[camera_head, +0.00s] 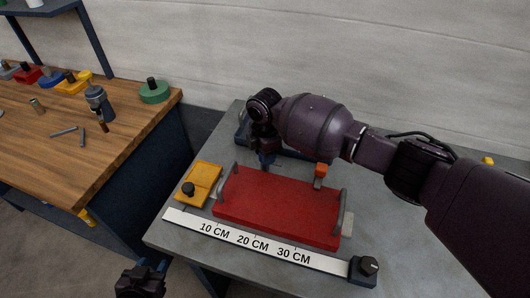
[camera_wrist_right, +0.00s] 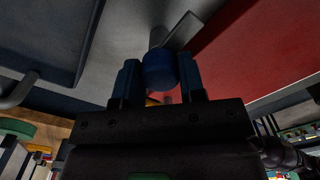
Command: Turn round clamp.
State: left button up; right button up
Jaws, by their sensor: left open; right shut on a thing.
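A round blue clamp knob (camera_wrist_right: 160,70) on a grey shaft shows in the right wrist view, between the two fingers of my right gripper (camera_wrist_right: 158,88). In the head view my right gripper (camera_head: 267,162) points down at the back left edge of the red plate (camera_head: 275,205), and it hides most of the knob there. My right gripper is shut on the knob. My left gripper (camera_head: 141,282) is open at the bottom left of the head view, off the front of the grey table, apart from everything on it.
A yellow block (camera_head: 206,176) with a black knob sits left of the red plate. An orange piece (camera_head: 320,171) stands at its back right. A wooden bench (camera_head: 70,135) with tools stands left.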

jog(key=o, duration=0.9)
jog(key=shift+o, duration=0.2)
notch_tip(320, 180, up, 11)
jog(key=shift+s+f, duration=0.1)
dwell(0.4)
